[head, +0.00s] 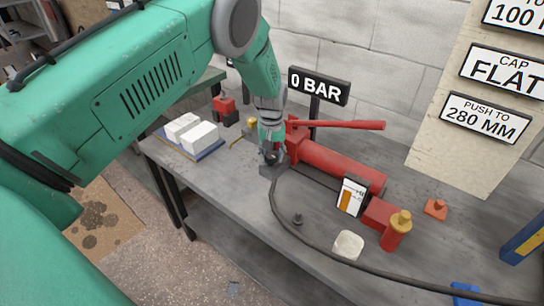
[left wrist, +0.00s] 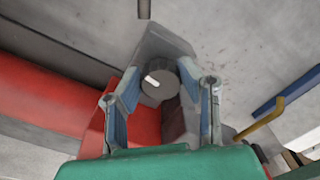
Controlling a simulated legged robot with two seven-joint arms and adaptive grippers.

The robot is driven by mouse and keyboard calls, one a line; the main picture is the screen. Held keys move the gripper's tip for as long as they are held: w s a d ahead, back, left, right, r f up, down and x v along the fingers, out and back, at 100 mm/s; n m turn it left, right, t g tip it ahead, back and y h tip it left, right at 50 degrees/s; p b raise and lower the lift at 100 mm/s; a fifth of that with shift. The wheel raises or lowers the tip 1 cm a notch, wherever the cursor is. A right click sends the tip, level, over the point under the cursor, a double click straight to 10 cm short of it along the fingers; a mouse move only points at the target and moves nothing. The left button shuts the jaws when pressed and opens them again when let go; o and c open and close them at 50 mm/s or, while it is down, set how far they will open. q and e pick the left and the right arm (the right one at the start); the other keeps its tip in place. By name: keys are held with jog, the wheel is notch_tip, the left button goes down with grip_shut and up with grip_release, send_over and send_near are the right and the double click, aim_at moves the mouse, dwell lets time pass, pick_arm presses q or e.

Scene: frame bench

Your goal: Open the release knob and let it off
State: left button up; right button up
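The release knob (left wrist: 158,82) is a dark round knob with a white mark, on a grey block (left wrist: 165,45) at the end of the red pump (head: 335,165). My left gripper (left wrist: 160,90) is open, its blue-padded fingers on either side of the knob with small gaps; contact is not visible. In the head view my left gripper (head: 271,150) points down at the pump's left end and hides the knob. The pump's red lever handle (head: 345,125) extends right. A sign (head: 318,86) behind reads "0 BAR". My right gripper is not in view.
A black hose (head: 285,220) curves from the pump's end across the bench (head: 235,205). White blocks (head: 200,135) sit on the left. A wall is behind.

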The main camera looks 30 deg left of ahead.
aim_at(271, 155)
pick_arm(q)
jog(key=o, duration=0.4)
jog(key=shift+w+a+r, duration=0.1)
jog(key=shift+w+r, duration=0.2)
jog(key=shift+s+f, duration=0.1)
jog(key=shift+f, duration=0.05)
notch_tip(271, 155, up, 12)
jog(key=shift+f, duration=0.1)
dwell(0.4)
